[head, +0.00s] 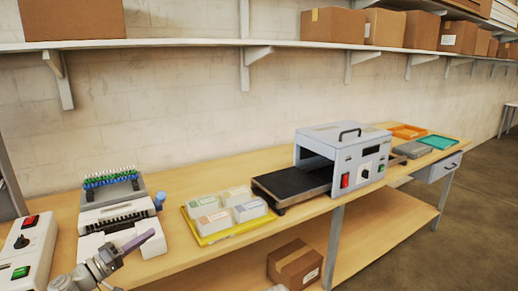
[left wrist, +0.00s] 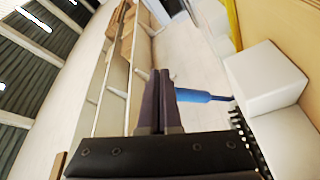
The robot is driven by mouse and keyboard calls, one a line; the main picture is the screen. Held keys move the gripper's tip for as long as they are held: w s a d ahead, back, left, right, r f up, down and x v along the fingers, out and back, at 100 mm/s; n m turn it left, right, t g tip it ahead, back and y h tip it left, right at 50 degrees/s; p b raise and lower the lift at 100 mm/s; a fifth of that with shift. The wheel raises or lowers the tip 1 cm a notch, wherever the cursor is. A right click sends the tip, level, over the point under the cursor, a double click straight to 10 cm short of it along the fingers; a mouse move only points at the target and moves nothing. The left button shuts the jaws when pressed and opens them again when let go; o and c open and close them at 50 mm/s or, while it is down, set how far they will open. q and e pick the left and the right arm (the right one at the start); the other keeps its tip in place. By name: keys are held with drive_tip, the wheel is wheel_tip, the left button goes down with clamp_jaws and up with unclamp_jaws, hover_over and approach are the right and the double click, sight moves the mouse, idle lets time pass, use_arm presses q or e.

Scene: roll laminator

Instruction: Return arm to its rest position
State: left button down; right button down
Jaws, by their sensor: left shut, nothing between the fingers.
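My left gripper (head: 138,241) is in the lower left of the head view, in front of a white machine with a black comb-like row (head: 112,217). Its dark fingers (left wrist: 160,75) are shut together in the left wrist view, with nothing between them. A blue handle (head: 159,200) sticks up at the right side of the white machine. It also shows in the left wrist view as a blue rod (left wrist: 200,96) just right of the fingers; I cannot tell whether they touch. My right gripper is not in view.
A yellow tray (head: 229,233) of clear boxes lies right of the white machine. Beyond it stands a grey machine (head: 345,140) with a black bed (head: 291,182). A white control box (head: 28,250) is at far left. A shelf with cartons (head: 334,25) runs above.

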use_arm(q)
drive_tip(key=s+d+f+m+g+y+p, duration=0.1)
drive_tip(key=s+d+f+m+g, duration=0.1)
drive_tip(key=d+f+g, duration=0.35)
drive_tip(key=s+d+f+m+g+p, duration=0.1)
drive_tip(key=d+f+g+p, duration=0.1)
drive_tip(key=d, duration=0.7)
drive_tip(key=s+d+f+m+g+y+p, duration=0.1)
drive_tip(key=s+d+f+m+g, duration=0.2)
drive_tip(key=d, duration=0.4)
drive_tip(key=s+d+f+m+g+y+p, duration=0.1)
drive_tip(key=s+d+f+g+y+p, duration=0.1)
drive_tip(key=s+y, duration=0.4)
drive_tip(key=s+d+f+m+g+y+p, duration=0.1)
drive_tip(key=s+d+f+g+y+p, duration=0.1)
drive_tip(key=s+f+g+y, duration=0.1)
drive_tip(key=s+f+y, duration=0.1)
drive_tip(key=s+y, duration=0.1)
drive_tip(key=shift+s+y, duration=0.4)
